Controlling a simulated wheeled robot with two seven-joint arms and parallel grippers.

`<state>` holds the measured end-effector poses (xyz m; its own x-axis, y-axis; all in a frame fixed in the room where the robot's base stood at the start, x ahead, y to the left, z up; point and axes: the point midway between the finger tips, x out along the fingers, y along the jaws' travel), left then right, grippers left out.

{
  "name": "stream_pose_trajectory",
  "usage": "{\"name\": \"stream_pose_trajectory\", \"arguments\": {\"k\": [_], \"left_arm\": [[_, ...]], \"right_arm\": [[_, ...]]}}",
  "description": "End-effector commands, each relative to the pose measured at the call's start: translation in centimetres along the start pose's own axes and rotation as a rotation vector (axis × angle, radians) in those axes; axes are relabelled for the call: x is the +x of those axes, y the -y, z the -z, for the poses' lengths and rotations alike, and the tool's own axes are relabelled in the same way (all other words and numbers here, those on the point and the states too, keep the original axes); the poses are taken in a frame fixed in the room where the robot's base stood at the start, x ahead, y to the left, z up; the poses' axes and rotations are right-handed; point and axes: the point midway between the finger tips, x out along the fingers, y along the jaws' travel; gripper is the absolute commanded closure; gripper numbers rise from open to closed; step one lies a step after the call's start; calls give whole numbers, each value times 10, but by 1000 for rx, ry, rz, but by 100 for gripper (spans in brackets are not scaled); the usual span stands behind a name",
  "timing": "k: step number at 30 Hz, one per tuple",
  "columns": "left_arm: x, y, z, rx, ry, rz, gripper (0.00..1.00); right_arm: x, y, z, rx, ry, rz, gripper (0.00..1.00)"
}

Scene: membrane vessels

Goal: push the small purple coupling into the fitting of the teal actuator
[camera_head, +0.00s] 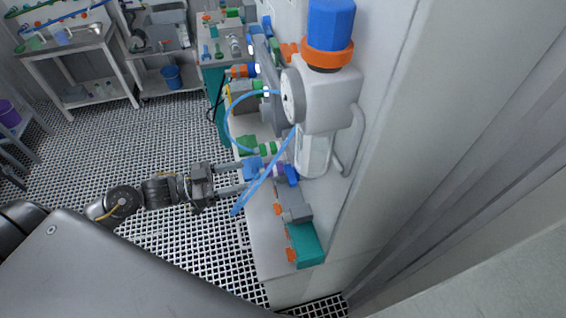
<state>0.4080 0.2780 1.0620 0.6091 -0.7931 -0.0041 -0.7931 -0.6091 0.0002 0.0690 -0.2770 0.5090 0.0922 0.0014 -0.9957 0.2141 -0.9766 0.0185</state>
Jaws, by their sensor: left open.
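My left gripper (247,177) comes in from the left, its two fingers apart and pointing right towards the bench. A small purple coupling (279,171) shows just right of the fingertips, close to blue parts and partly covered by a blue hose. I cannot tell whether it touches a finger. The teal actuator (306,244) lies on the bench nearer to me, with a grey block (293,204) at its far end and orange knobs on its left side. Its fitting is too small to make out. My right gripper is not in view.
A white housing with a blue cap (330,25) and orange ring stands over the bench. The blue hose (262,180) loops from it down across the gripper area. Green fittings (266,149) lie beyond the gripper. A wall closes the right side; the grated floor at left is open.

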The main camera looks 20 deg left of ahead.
Motion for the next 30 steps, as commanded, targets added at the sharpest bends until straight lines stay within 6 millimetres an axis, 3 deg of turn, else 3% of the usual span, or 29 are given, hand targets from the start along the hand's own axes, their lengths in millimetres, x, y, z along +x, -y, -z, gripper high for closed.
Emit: {"name": "stream_pose_trajectory", "arguments": {"k": [16, 27, 30], "left_arm": [[7, -2, 3, 1, -6, -9, 45], [54, -3, 3, 2, -8, -10, 45], [66, -3, 5, 0, -7, -8, 45]], "right_arm": [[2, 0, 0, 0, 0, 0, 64], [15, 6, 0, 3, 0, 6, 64], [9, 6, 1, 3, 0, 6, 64]]}}
